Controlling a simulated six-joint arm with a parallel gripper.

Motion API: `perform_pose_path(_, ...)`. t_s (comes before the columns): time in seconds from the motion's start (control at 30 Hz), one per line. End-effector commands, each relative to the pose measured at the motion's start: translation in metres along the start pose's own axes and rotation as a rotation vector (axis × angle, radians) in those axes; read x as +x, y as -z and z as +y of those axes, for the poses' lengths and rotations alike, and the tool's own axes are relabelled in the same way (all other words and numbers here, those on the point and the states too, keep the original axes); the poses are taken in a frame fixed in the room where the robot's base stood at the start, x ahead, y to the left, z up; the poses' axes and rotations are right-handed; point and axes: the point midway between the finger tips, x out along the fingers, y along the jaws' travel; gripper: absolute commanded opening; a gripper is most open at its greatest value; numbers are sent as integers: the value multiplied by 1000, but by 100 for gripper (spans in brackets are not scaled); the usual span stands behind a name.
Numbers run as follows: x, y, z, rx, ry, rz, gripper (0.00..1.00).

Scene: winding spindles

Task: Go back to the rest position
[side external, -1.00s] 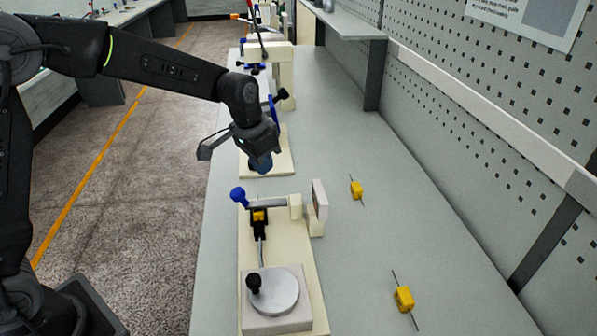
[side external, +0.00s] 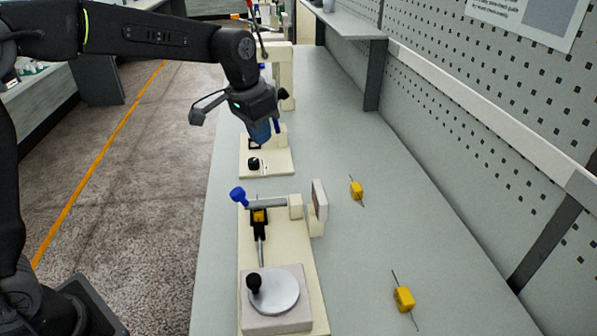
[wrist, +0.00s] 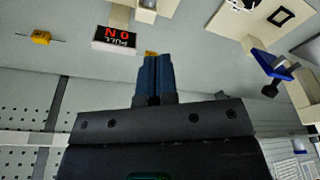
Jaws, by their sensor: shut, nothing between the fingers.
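My gripper (side external: 262,132) hangs above the bench in the side view, over the far cream fixture. Its blue fingers are together and empty; they also show in the wrist view (wrist: 153,80). The near winding fixture (side external: 281,235) is a cream base with a blue-knobbed lever (side external: 239,195), a round silver disc (side external: 274,291) with a black knob, and an upright plate. The far cream fixture (side external: 277,163) has a small black knob on it and is partly hidden by my gripper.
Two yellow components with wire leads, one nearer (side external: 404,298) and one farther (side external: 356,189), lie on the grey bench (side external: 375,240). A perforated wall panel (side external: 480,120) bounds the right side. A shelf (side external: 340,22) stands at the back. In the wrist view, a sign (wrist: 115,37) shows red lettering.

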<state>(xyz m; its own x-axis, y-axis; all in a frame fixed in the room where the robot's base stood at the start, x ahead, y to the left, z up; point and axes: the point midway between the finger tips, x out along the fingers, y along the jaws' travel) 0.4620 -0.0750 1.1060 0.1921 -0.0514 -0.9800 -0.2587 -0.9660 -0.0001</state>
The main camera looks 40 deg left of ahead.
Motion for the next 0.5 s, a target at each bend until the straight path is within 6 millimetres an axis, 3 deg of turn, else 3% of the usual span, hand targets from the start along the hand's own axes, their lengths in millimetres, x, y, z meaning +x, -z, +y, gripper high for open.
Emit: perform_pose_path(0.5,-15,-6,1,-7,4,12,0)
